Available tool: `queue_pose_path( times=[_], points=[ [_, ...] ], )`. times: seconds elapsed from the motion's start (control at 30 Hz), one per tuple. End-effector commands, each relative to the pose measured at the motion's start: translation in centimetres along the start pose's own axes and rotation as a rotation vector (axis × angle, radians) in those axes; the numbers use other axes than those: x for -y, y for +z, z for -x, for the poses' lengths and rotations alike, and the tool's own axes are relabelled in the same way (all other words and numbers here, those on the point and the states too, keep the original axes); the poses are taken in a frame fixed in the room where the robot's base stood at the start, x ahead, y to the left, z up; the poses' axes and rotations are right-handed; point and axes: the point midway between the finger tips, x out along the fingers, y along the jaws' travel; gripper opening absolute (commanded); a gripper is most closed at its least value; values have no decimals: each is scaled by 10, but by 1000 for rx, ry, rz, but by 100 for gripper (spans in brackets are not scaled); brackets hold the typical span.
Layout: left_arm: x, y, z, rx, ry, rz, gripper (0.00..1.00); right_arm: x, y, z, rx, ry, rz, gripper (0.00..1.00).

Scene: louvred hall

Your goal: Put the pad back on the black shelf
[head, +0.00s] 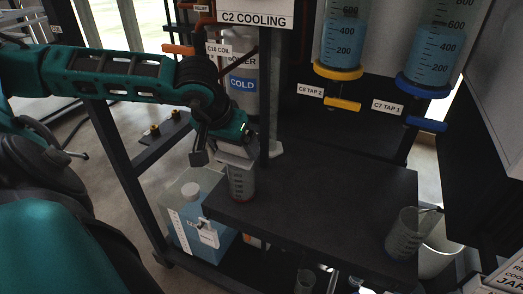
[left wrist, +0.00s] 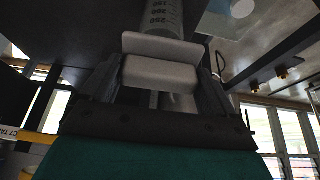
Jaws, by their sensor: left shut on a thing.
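My left gripper (head: 236,150) is shut on a pale pad, at the front left of the black shelf (head: 330,192). In the left wrist view the pad (left wrist: 160,73) shows as two thick white slabs between the dark fingers. A clear graduated beaker (head: 240,186) with a reddish base is just below the gripper at the shelf's left edge. It also shows beyond the pad in the left wrist view (left wrist: 160,18). I cannot tell whether the pad touches the beaker or the shelf. My right gripper is not in view.
A second beaker (head: 405,232) stands at the shelf's right end, near a white bucket (head: 438,255). A blue-filled jug (head: 190,225) is below left. Tapped tanks (head: 342,40) and (head: 430,50) hang behind. A dark post (head: 264,95) rises close to the gripper. The shelf's middle is clear.

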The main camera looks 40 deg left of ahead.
Motion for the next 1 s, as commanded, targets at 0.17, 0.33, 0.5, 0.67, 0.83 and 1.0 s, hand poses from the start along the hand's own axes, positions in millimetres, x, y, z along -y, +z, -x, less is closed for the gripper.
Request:
queue_pose_path(
  times=[0.17, 0.33, 0.5, 0.67, 0.83, 1.0],
  points=[
    [-2, -33, -15, -2, 7, 6, 60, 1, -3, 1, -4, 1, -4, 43],
    [-3, -64, -30, 0, 8, 5, 60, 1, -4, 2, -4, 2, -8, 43],
    [-1, -81, -62, 8, 2, 1, 60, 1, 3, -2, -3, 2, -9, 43],
    [-1, -74, -100, 6, 1, 0, 60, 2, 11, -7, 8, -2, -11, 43],
    [0, -72, -120, 3, 0, 0, 60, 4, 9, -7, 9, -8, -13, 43],
    [-1, -70, -134, 3, 1, 0, 60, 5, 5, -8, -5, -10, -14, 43]
  ],
)
